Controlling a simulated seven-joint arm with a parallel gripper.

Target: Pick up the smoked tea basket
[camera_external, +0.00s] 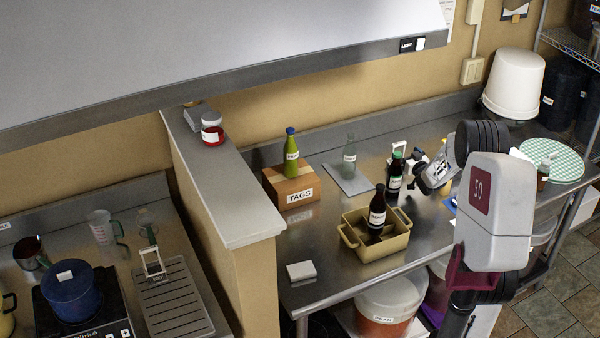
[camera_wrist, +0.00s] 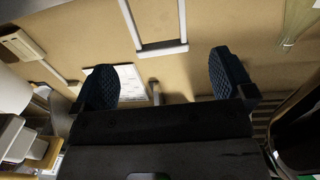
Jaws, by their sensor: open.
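A small basket with a pale, squared handle (camera_external: 398,148) stands on the steel counter, just left of my gripper, partly hidden by a dark green-capped bottle (camera_external: 394,178). Its label is too small to read. My gripper (camera_external: 418,168) is open and tilted, close to the basket's right side. In the wrist view, the two dark finger pads are wide apart, with nothing held in my gripper (camera_wrist: 160,80). A pale squared frame (camera_wrist: 163,49), which looks like a handle, lies ahead between and beyond them. A similar pale-handled basket (camera_external: 153,264) stands on the left counter's drain board.
A tan tub (camera_external: 352,238) holds a dark bottle (camera_external: 377,212). A clear bottle (camera_external: 349,158) stands on a grey board. The TAGS box (camera_external: 290,186) carries a green bottle (camera_external: 291,154). The wall is close behind; the front counter middle is partly clear.

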